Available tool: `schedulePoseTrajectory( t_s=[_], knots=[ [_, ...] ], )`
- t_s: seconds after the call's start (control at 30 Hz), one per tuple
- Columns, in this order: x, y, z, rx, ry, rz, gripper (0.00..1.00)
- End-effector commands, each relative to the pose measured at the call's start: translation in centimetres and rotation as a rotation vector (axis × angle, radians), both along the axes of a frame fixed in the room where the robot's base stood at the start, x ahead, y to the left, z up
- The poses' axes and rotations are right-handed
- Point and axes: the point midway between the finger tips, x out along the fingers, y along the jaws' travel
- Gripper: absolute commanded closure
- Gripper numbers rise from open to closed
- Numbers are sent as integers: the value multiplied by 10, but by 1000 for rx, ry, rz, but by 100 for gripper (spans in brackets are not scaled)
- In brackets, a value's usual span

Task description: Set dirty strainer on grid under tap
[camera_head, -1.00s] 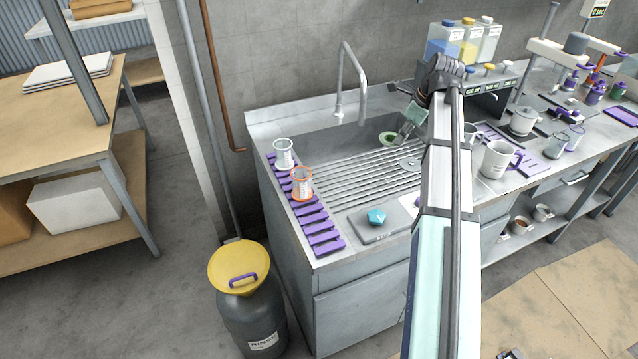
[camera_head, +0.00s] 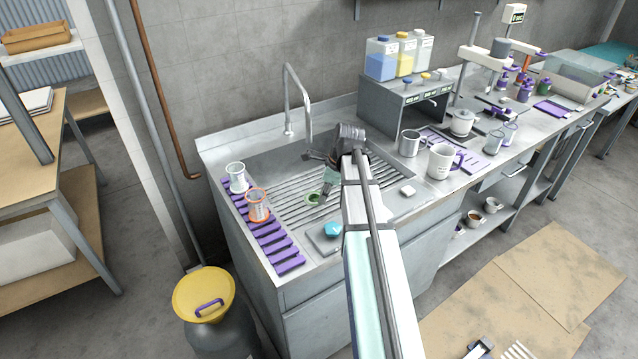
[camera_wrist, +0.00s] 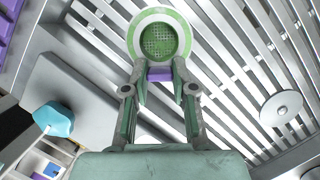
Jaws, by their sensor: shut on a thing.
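The strainer (camera_head: 313,198) has a green and white rim and a round mesh; it also shows in the wrist view (camera_wrist: 158,38). My gripper (camera_wrist: 160,75) is shut on its purple handle. The strainer is over the front part of the slatted metal grid (camera_head: 283,185), whose slats also show around it in the wrist view (camera_wrist: 95,35). I cannot tell whether it touches the slats. The tap (camera_head: 288,100) stands at the back of the sink, its spout behind and left of my gripper.
A purple rack (camera_head: 268,240) on the left holds a white-rimmed cup (camera_head: 237,178) and an orange-rimmed one (camera_head: 258,205). A blue lump (camera_head: 333,230) lies on a grey plate near the front edge.

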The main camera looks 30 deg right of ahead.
Motion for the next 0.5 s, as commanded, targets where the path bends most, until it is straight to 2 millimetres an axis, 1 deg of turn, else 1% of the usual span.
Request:
schedulePoseTrajectory(
  t_s=[0.03,0.1,0.17,0.23,0.33,0.5],
  knots=[
    [-1,0,-10,1,3,0,100],
    [-1,1,-23,1,3,1,100],
    [17,-5,-20,0,0,1,100],
    [28,-8,-20,0,0,1,100],
    [37,-11,-21,0,0,0,100],
    [43,-12,-22,-1,-1,0,100]
  ],
)
